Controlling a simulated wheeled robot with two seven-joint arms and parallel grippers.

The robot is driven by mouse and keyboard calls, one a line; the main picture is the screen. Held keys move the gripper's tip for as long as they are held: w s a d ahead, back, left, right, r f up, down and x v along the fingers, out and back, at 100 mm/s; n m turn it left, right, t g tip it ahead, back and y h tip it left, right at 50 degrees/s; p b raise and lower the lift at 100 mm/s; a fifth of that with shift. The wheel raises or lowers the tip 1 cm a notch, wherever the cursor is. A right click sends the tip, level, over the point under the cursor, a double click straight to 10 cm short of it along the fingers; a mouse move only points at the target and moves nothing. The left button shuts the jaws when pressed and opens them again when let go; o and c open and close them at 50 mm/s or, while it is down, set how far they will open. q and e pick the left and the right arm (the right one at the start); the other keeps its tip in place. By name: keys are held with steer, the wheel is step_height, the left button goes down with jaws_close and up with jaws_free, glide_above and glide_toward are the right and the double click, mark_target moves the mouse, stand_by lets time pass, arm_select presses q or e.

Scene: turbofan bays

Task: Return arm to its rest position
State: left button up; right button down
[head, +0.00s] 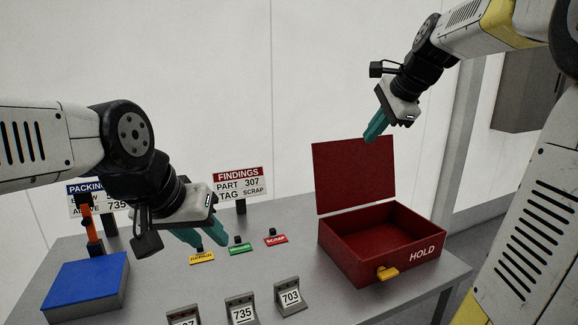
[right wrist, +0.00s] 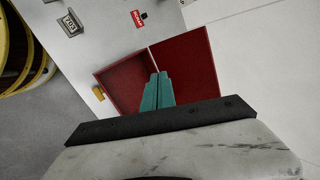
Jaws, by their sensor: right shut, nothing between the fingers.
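My right gripper (head: 374,132) is raised above the open lid of the red HOLD box. Its teal fingers are together and empty; they also show in the right wrist view (right wrist: 158,90), pointing toward the box. My left gripper (head: 203,240) is low over the table, near the yellow tag. Its teal fingers look spread apart, with nothing visible between them. The red HOLD box (head: 345,250) stands at the table's right with its lid (head: 355,175) upright and its visible interior empty. It shows in the right wrist view (right wrist: 122,78) too.
A yellow tag (head: 202,258), a green tag (head: 240,249) and a red SCRAP tag (head: 276,239) lie mid-table. Number stands (head: 241,309) line the front. A blue-topped box (head: 85,284) is at left. A FINDINGS sign (head: 239,183) stands behind. Air around the right gripper is clear.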

steer(key=s+a+f+n, duration=0.2)
steer(key=s+f+n, duration=0.2)
steer(key=s, duration=0.4)
steer(key=s+a+f+n, duration=0.2)
steer(key=s+f+n, duration=0.2)
steer(key=s+n, duration=0.2)
steer(key=s+a+f+n+h, duration=0.1)
steer(key=s+f+n, duration=0.3)
steer(key=s, duration=0.5)
steer(key=shift+s+a+f+n, duration=0.35)
steer(key=shift+a+n, duration=0.1)
steer(key=shift+n, duration=0.45)
